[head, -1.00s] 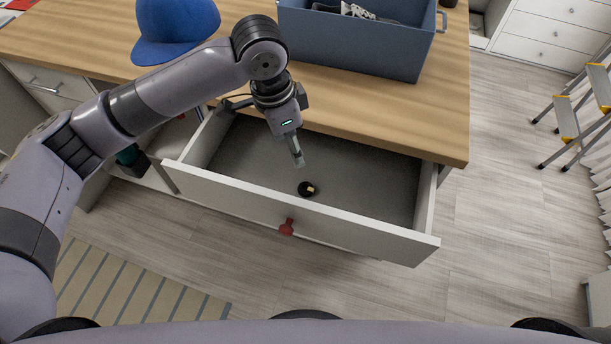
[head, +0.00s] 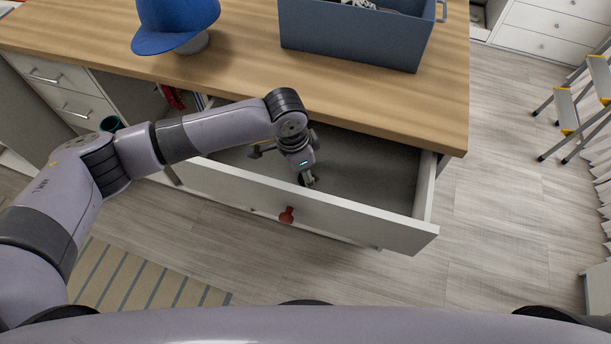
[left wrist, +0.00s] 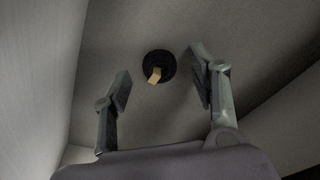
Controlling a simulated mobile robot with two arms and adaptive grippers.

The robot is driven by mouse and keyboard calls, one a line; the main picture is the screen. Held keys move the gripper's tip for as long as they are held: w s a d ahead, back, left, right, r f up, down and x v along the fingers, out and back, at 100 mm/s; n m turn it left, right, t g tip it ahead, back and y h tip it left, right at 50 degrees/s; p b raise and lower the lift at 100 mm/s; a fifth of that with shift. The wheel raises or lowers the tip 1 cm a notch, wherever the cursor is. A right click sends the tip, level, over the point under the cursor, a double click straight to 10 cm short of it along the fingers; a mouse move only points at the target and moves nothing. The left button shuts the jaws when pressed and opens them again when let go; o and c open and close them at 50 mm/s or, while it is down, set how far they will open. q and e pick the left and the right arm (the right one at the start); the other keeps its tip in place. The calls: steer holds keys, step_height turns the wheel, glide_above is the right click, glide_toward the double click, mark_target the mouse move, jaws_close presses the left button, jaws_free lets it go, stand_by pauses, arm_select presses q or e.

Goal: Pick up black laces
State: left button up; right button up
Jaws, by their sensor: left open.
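The black laces (left wrist: 158,64) are a small round black bundle with a tan band, lying on the drawer floor in the left wrist view. In the head view they are mostly hidden by my left gripper (head: 308,181). My left gripper, also in the left wrist view (left wrist: 160,82), is open and points down into the drawer. Its two fingers are apart, one to each side of the laces in the picture, with nothing between them gripped. The open drawer (head: 350,215) has a white front with a red knob (head: 287,215). My right gripper is not in view.
The wooden countertop (head: 240,85) is above the drawer, with a blue cap (head: 175,22) and a blue-grey bin (head: 350,38) on it. The drawer walls stand close around my gripper. A step ladder (head: 575,110) stands on the floor at right.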

arm_select(q)
steer(key=shift+d+f, duration=0.1)
steer(key=shift+f, duration=0.45)
steer(key=shift+c, duration=0.6)
steer(key=c, duration=0.7)
steer(key=shift+r, duration=0.15)
